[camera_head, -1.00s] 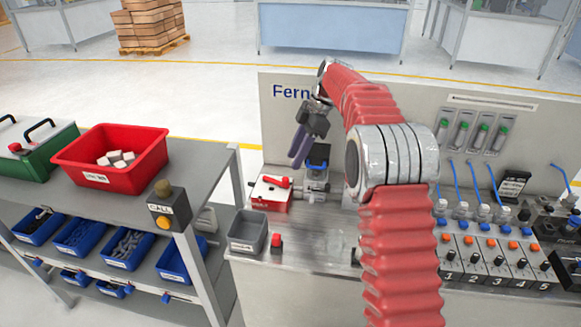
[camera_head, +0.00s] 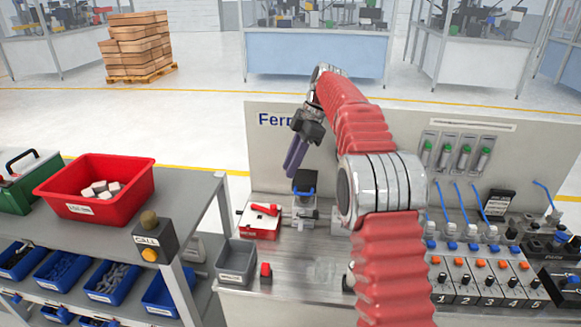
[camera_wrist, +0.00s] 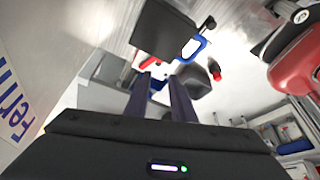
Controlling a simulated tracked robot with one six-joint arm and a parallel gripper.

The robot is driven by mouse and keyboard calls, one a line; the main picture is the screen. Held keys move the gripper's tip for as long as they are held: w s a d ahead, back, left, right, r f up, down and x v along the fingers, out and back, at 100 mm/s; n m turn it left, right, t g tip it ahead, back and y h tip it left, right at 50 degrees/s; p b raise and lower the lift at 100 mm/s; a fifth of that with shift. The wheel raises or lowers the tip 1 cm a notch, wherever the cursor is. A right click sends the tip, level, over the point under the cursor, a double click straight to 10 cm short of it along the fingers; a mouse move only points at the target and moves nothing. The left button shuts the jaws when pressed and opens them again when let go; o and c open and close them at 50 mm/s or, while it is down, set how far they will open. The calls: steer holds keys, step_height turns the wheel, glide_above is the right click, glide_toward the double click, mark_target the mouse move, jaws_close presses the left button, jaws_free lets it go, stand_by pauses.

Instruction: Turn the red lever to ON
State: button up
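The red lever (camera_head: 265,210) sits on top of a small box with a white top and red front (camera_head: 258,228), on the left part of the metal bench. It lies roughly flat, across the box top; its ON/OFF markings are too small to read. My gripper (camera_head: 291,170) is above and behind the box, with its dark purple fingers pointing down, clear of the lever. In the wrist view the two fingers (camera_wrist: 162,82) are apart with nothing between them. Red parts (camera_wrist: 148,62) show just past the fingertips there, partly hidden.
A black device with a blue handle (camera_head: 305,187) stands right of the lever box, close to my gripper. A grey bin (camera_head: 236,262) and a red button (camera_head: 265,270) are in front. A shelf with a red crate (camera_head: 125,205) stands left. An upright panel (camera_head: 275,150) is behind.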

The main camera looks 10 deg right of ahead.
steer(key=s+r+m, duration=0.1)
steer(key=s+r, duration=0.1)
steer(key=s, duration=0.1)
steer(key=s+r+m+t, duration=0.1)
steer(key=s+r+m, duration=0.1)
steer(key=s+r+m+h, duration=0.1)
steer(key=s+r+m, duration=0.1)
steer(key=s, duration=0.1)
steer(key=shift+s+a+r+t, duration=0.2)
steer(key=shift+s+r+t, duration=0.1)
jaws_close()
steer(key=s+m+t+h, duration=0.3)
steer(key=s+m, duration=0.6)
steer(key=s, duration=1.3)
steer(key=s+d+f+m+t, duration=0.1)
steer(key=s+d+f+m, duration=0.1)
steer(key=s+f+m, duration=0.2)
steer(key=s+f, duration=0.3)
steer(key=s, duration=0.3)
steer(key=shift+s+f+m, duration=0.25)
steer(key=shift+f+m, duration=0.05)
steer(key=shift+m, duration=0.1)
